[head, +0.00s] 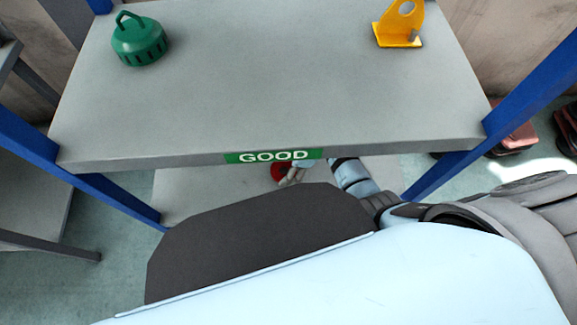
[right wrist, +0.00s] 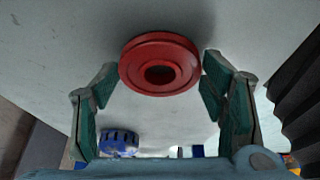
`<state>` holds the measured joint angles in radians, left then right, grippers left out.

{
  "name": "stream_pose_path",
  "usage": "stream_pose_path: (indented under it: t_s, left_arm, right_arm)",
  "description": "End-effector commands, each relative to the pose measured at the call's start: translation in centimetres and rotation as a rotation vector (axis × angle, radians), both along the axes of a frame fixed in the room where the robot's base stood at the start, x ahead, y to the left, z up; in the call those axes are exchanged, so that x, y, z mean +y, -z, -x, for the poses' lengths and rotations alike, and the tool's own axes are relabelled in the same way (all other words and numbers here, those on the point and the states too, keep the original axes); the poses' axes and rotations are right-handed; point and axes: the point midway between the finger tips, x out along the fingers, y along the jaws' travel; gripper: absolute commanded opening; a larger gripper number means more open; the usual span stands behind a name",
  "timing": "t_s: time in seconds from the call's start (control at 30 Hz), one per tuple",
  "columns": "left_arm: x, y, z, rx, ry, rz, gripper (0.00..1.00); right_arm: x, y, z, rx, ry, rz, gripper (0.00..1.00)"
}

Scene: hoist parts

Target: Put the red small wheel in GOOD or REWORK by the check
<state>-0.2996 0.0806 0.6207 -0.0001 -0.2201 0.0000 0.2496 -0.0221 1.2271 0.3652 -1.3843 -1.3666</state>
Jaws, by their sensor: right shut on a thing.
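The red small wheel (right wrist: 160,50) is a round disc with a dark centre hole. In the right wrist view it sits between the fingertips of my right gripper (right wrist: 158,78), which is shut on it. In the head view the wheel (head: 279,173) shows partly below the front edge of the GOOD shelf (head: 250,105), with my right gripper (head: 290,176) beside it. The shelf edge hides part of both. I cannot tell whether the wheel touches the grey surface behind it. The green GOOD label (head: 273,156) is on the upper shelf's front edge. My left gripper is not in view.
A green slotted part with a loop (head: 139,42) stands on the upper shelf at the left, and a yellow bracket (head: 399,25) at the right. The shelf's middle is clear. A lower shelf (head: 195,190) lies underneath. A blue slotted part (right wrist: 118,141) shows in the wrist view.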

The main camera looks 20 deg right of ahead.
Motion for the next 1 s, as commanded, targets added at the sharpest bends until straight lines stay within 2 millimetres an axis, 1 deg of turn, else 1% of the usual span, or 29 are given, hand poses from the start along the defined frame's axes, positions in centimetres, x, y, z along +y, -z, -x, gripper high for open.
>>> stream_pose_path:
  t_s: [0.07,0.1,0.17,0.2,0.5,0.57,0.67,0.83,0.9,1.0]
  left_arm:
    - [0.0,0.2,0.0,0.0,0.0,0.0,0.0]
    - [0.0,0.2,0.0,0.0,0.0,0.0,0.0]
    - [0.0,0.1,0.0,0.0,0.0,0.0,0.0]
    - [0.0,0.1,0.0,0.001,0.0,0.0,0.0]
    - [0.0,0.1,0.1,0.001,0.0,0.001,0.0]
    - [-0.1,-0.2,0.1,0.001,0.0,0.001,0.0]
    - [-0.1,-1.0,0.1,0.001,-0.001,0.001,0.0]
    - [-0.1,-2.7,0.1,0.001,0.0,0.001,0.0]
    - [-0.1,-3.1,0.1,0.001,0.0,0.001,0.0]
    - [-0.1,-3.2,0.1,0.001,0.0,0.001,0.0]
  right_arm:
    - [-0.1,0.2,0.0,-0.001,0.001,-0.001,0.17]
    - [-0.1,0.3,0.0,-0.001,0.001,0.0,0.69]
    - [-0.1,0.2,0.0,-0.001,0.001,0.0,0.79]
    - [-0.1,0.2,0.0,-0.001,0.001,0.0,0.85]
    - [-0.1,0.2,0.0,0.0,0.001,0.0,0.86]
    - [-0.1,-0.2,0.0,0.0,0.001,0.0,0.86]
    - [-0.7,-1.6,0.1,-0.001,0.002,0.002,0.86]
    - [-2.1,-5.4,0.4,-0.003,0.001,0.003,0.86]
    - [-2.5,-6.4,0.6,-0.002,0.001,0.0,0.86]
    - [-2.9,-7.1,0.7,0.0,0.001,0.001,0.86]
